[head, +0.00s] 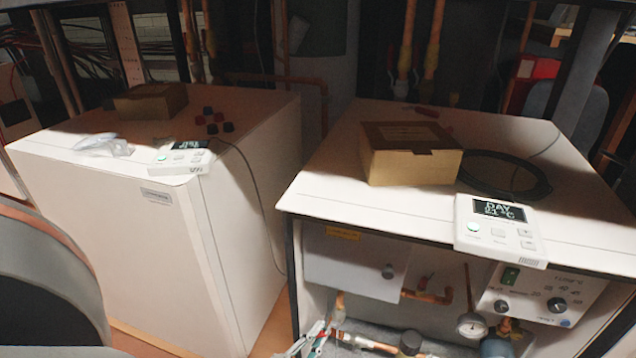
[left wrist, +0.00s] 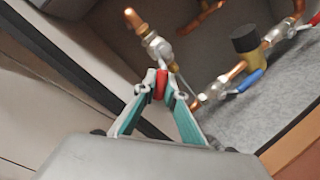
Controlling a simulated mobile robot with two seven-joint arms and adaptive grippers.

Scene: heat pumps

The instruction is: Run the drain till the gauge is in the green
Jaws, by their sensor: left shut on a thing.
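A round gauge (head: 471,326) with a pale face sits in the open front of the right-hand heat pump (head: 306,268); its reading is too small to tell. My left gripper (head: 318,332) is low in the head view, at the pipework in that opening. In the left wrist view its teal fingers (left wrist: 161,88) close on a red handle (left wrist: 161,84) beside a metal valve fitting (left wrist: 158,48) on a copper pipe. The fingers hide part of the handle. My right gripper is in neither view.
Nearby in the left wrist view are a blue lever (left wrist: 250,80) and a black cap (left wrist: 244,38) on pipes. A control panel (head: 545,292) is right of the gauge. A thermostat (head: 497,232) and cardboard box (head: 409,154) lie on top. A second unit (head: 125,222) stands left.

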